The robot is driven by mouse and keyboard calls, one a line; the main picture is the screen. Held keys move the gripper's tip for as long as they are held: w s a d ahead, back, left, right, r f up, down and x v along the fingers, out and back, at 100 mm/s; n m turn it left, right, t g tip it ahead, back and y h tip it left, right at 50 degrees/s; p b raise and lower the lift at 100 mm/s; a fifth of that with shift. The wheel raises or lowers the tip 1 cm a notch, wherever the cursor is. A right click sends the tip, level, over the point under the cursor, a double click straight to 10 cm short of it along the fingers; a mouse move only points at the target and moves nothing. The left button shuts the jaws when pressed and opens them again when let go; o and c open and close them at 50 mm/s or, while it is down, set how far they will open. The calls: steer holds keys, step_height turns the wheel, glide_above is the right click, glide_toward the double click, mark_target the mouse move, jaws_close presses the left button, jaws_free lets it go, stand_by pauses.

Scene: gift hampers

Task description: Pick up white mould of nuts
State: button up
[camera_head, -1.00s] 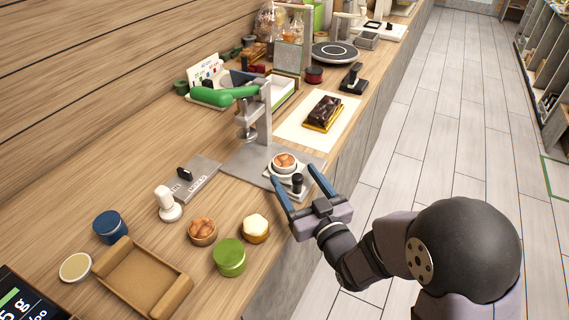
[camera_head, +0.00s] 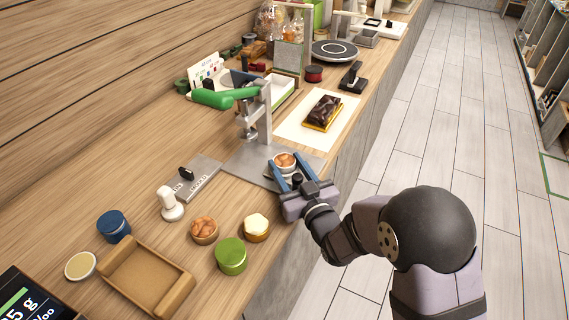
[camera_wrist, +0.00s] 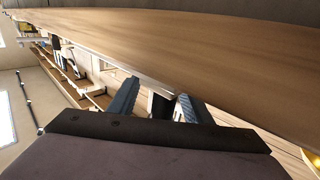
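The white mould of nuts (camera_head: 284,159), a small white cup with brown nuts on top, sits on the grey plate of the press (camera_head: 260,122) in the head view. My gripper (camera_head: 287,168) is open and low, with one blue finger on each side of the mould. Whether the fingers touch it cannot be told. The mould's near side is partly hidden by my gripper. In the wrist view both fingers (camera_wrist: 152,97) stand apart, with a dark upright shape between them; the mould is not clearly seen there.
Another cup of nuts (camera_head: 204,229), a cream-topped cup (camera_head: 257,227) and a green jar (camera_head: 231,255) stand nearer on the counter. A wooden tray (camera_head: 125,267) lies at lower left. The press's green handle (camera_head: 222,98) overhangs.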

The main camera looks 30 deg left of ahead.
steer(key=shift+c, duration=0.9)
